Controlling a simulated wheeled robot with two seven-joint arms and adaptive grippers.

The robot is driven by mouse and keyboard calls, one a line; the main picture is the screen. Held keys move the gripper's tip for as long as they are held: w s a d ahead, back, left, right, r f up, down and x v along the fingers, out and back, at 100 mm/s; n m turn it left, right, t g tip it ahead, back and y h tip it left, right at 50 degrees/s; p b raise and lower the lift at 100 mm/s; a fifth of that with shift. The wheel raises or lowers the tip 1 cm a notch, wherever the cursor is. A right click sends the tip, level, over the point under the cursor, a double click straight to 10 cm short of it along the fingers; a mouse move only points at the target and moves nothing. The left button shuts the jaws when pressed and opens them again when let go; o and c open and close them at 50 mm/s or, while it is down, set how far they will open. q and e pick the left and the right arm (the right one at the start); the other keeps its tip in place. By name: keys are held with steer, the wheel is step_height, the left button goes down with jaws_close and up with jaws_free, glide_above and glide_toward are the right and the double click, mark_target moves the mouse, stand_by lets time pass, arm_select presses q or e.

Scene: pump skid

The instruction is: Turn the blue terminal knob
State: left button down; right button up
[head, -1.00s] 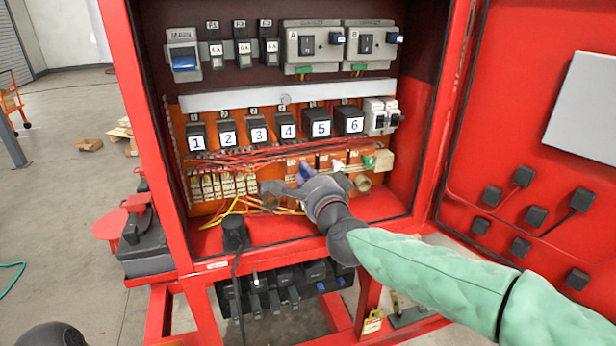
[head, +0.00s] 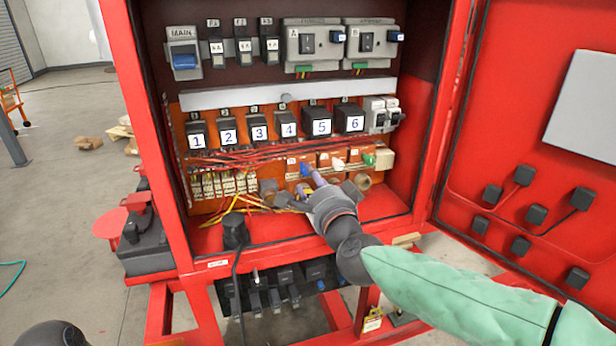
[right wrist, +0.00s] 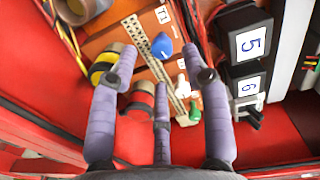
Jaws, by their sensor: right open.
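The blue terminal knob (head: 304,169) sits on an orange terminal block at the lower middle of the red cabinet. In the right wrist view the blue knob (right wrist: 162,47) lies ahead of the fingers, between the two outer ones. My right gripper (head: 309,187) is open, just in front of and below the knob, with purple finger pads. In the right wrist view the gripper (right wrist: 157,80) has its fingers spread with nothing between them. The fingers appear apart from the knob, though the exact gap cannot be told.
A white knob (head: 338,162) and a green knob (head: 369,160) stand right of the blue one. Red wires (head: 240,160) run above, yellow wires (head: 240,204) at lower left. The open red door (head: 530,130) stands at the right. Numbered relays sit above.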

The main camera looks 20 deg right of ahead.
mark_target(307, 173)
steer(key=s, duration=0.7)
steer(key=shift+s, duration=0.35)
steer(key=shift+d, duration=0.1)
steer(key=w+n+p, duration=0.9)
steer(key=w+n, duration=0.4)
steer(key=shift+w+f+h, duration=0.1)
steer(key=shift+w+h, duration=0.15)
steer(key=shift+h, duration=0.05)
jaws_close()
